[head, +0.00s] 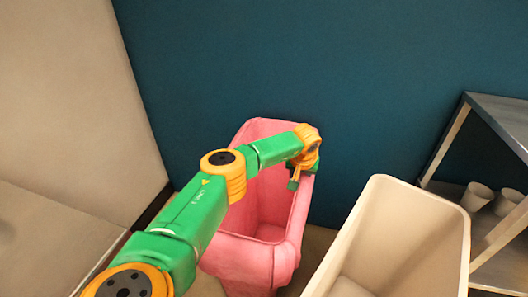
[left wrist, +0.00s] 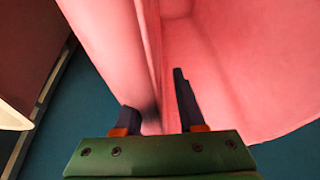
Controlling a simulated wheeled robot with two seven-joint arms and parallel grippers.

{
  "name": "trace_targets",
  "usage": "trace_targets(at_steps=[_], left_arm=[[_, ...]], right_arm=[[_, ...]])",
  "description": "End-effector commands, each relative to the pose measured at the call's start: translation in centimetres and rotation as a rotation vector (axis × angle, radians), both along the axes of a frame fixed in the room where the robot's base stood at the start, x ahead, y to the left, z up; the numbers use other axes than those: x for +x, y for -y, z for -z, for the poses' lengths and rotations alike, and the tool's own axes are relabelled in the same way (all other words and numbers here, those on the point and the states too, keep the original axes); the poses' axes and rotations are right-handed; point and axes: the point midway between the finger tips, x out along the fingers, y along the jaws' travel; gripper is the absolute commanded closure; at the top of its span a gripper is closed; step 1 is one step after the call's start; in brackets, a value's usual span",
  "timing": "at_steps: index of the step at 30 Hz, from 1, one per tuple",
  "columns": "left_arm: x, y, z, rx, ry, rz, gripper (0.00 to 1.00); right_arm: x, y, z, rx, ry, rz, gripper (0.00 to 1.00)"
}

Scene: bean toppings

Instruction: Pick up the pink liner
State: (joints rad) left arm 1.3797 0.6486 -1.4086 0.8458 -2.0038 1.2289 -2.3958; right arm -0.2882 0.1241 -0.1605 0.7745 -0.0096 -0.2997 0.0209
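The pink liner (head: 248,255) hangs open-topped over a bin, with its rim folded over the outside, in the middle of the head view. My left arm reaches across it. My left gripper (head: 294,181) is at the far right part of the liner's rim. In the left wrist view, the gripper (left wrist: 157,98) has its fingers apart, one on each side of the liner's wall (left wrist: 120,45). A gap shows between the wall and the right-hand finger. The bin under the liner is mostly hidden. My right gripper is not in view.
A cream open bin (head: 400,240) stands just right of the pink liner. A metal shelf (head: 500,112) with several pale cups (head: 477,196) is at the far right. A blue wall (head: 300,60) rises behind. A grey-brown surface (head: 50,240) lies at left.

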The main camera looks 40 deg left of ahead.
Motion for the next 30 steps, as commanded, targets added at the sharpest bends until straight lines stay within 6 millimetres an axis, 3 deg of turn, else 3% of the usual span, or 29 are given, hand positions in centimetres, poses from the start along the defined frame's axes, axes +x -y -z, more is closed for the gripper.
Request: trace_targets(at_steps=[10,14,15,30], left_arm=[[-0.01,0.01,0.19,0.0,0.0,0.0,0.61],[-0.01,0.01,0.19,0.0,0.0,0.0,0.96],[-0.01,0.01,0.18,0.0,0.0,0.0,1.0],[-0.01,0.0,0.17,0.0,0.0,0.0,1.0]], right_arm=[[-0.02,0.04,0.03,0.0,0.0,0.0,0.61],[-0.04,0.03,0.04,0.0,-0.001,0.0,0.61],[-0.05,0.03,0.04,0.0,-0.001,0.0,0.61],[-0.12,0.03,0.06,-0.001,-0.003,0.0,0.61]])
